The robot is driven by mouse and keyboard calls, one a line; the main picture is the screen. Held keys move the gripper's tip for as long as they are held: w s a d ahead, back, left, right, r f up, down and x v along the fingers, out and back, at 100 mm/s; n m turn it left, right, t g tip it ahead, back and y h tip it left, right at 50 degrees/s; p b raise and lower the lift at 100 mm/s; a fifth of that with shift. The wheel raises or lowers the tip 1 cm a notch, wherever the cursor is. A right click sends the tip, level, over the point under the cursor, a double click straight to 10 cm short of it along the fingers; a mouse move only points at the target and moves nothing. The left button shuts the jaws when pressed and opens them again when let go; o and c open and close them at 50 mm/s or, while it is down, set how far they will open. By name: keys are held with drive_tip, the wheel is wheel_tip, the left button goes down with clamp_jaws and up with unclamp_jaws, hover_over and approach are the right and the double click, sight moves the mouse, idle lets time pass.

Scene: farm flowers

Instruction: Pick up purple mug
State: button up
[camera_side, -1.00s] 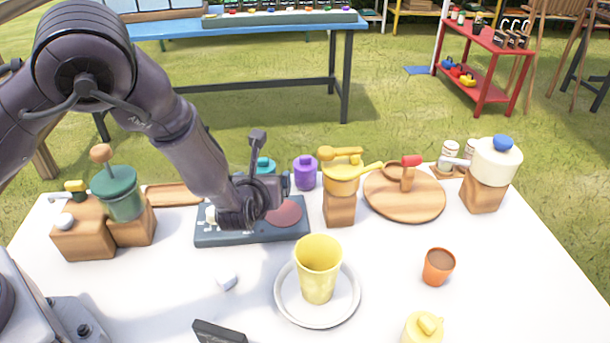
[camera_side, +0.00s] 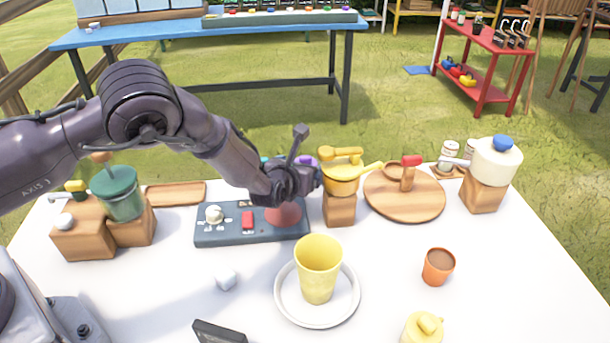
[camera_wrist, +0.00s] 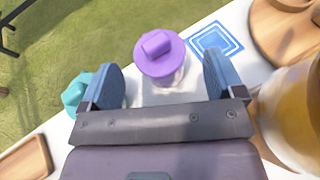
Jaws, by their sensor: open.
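The purple mug (camera_wrist: 160,58) looks like a small upright vessel with a purple knobbed top and a paler body below. In the wrist view it lies between the two blue-grey fingers of my gripper (camera_wrist: 161,72), with a gap on each side. The fingers are apart and hold nothing. In the side view only a bit of the purple top (camera_side: 306,160) shows behind my gripper (camera_side: 308,180), and the rest of the mug is hidden.
A teal-topped vessel (camera_wrist: 75,92) stands just left of the left finger. A yellow pot on a wooden block (camera_side: 340,208) is close on the right. A dark control panel (camera_side: 235,238) lies below the arm. A yellow cup (camera_side: 318,265) stands on a white plate (camera_side: 285,305) in front.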

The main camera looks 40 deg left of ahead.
drive_tip(key=shift+x, duration=2.05)
drive_tip(key=shift+s, duration=0.1)
drive_tip(key=c, duration=1)
drive_tip(key=shift+c, duration=0.2)
drive_tip(key=shift+r, duration=0.1)
